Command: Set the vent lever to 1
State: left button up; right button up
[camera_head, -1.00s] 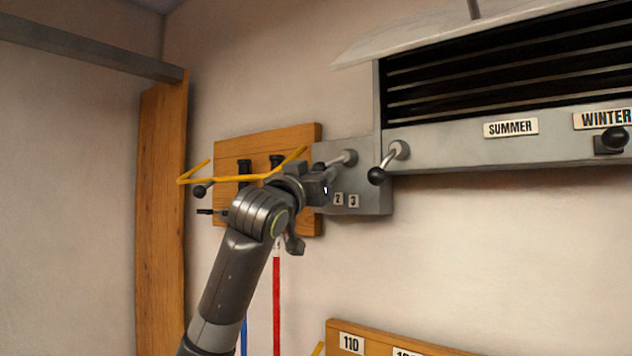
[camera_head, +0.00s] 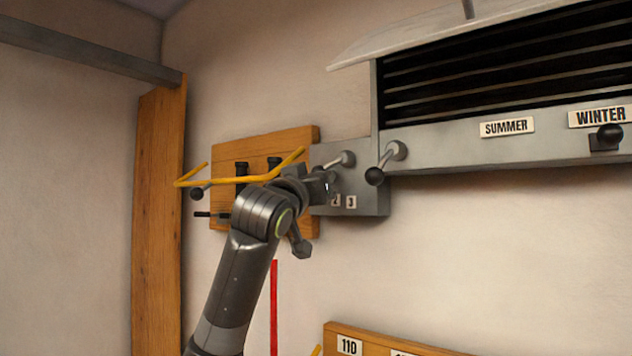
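A grey plate (camera_head: 372,201) on the wall carries small labels; 2 (camera_head: 336,201) and 3 (camera_head: 351,202) show, and no 1 is visible. A short metal lever (camera_head: 345,159) sticks out from this plate and slants down-left; its outer end is hidden behind my gripper. My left gripper (camera_head: 322,186) is at that lever's lower end, in front of the plate's left part. I cannot tell whether its fingers are open, shut or touching the lever. My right gripper is not in view.
A louvred vent (camera_head: 500,75) with SUMMER (camera_head: 507,127) and WINTER (camera_head: 600,116) labels and a black knob (camera_head: 608,137) is at the right. A wooden board (camera_head: 225,150) with a bent yellow bar (camera_head: 240,179) is behind my arm. The wall below the vent is clear.

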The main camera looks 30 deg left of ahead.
pick_arm(q)
jog(key=shift+s+d+r, duration=0.1)
jog(key=shift+s+r, duration=0.05)
jog(key=shift+r, duration=0.15)
jog(key=o, duration=0.8)
jog(key=shift+c, duration=0.2)
jog(key=o, duration=0.3)
jog(key=shift+s+d, duration=0.2)
jog(key=shift+d, duration=0.15)
jog(key=shift+o, duration=0.2)
jog(key=b+v, duration=0.8)
jog(key=v, duration=0.9)
jog(key=shift+s, duration=0.2)
jog(key=shift+a+f, duration=0.1)
jog(key=shift+c, duration=0.5)
